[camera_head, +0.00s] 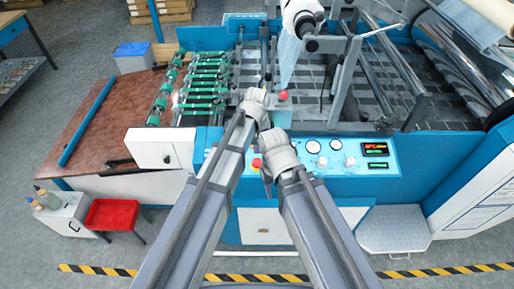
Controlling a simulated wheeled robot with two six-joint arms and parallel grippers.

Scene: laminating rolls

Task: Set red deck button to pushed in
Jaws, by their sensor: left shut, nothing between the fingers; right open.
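The red deck button (283,95) is a small red knob on the machine's deck near its front edge. My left gripper (267,79) is shut and empty, just left of and beyond the red knob in the picture; I cannot tell whether they touch. Whether the button is in or out is too small to tell. My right gripper (267,184) is lower, in front of the blue control panel (225,140), open and empty, with its fingers partly hidden by its own hand.
A red button on yellow (257,163) sits on the panel beside my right gripper. Gauges (313,147), white knobs and a display (375,149) are to the right. Rollers (207,88) and metal bars lie beyond. A white box (160,147) stands at left.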

